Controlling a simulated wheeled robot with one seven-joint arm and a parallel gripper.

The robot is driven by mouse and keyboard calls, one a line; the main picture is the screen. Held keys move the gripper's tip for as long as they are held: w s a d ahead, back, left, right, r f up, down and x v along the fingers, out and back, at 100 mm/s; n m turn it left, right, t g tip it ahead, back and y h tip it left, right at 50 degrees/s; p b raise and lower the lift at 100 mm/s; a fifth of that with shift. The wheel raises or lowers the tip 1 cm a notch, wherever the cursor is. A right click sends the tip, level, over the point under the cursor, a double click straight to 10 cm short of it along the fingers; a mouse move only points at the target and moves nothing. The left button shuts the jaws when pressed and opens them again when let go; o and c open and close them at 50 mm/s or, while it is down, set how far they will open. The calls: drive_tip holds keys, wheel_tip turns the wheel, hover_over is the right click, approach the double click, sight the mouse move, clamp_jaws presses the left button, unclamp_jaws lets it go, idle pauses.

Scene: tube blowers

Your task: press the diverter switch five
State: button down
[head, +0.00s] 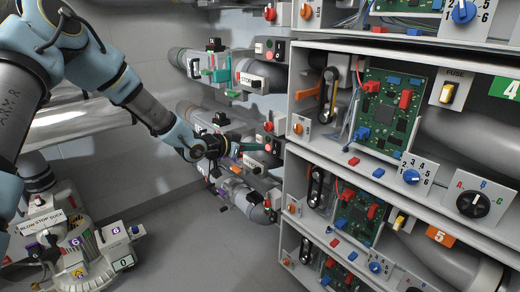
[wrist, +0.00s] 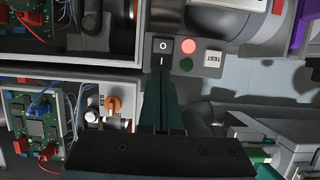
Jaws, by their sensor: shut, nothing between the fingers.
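My gripper (wrist: 163,76) is shut and empty, its dark green fingers together. In the wrist view the fingertips lie just below a black rocker switch (wrist: 163,52) marked O and I on a grey box. I cannot tell whether they touch it. In the head view my gripper (head: 260,147) reaches right toward the control boxes beside the rack. An orange plate marked 5 (head: 440,236) sits on the lower rack bay. No label in view tells which number the rocker switch carries.
Beside the rocker are a red button (wrist: 188,46), a green button (wrist: 186,65) and a white TEST button (wrist: 213,58). An orange knob (wrist: 112,105) sits left of the fingers. Rack shelves with a circuit board (head: 385,110) stand at right. Grey tubes crowd the wall.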

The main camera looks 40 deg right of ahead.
drive_tip(key=v, duration=0.7)
drive_tip(key=shift+a+r, duration=0.15)
drive_tip(key=shift+r, duration=0.15)
drive_tip(key=shift+a, duration=0.1)
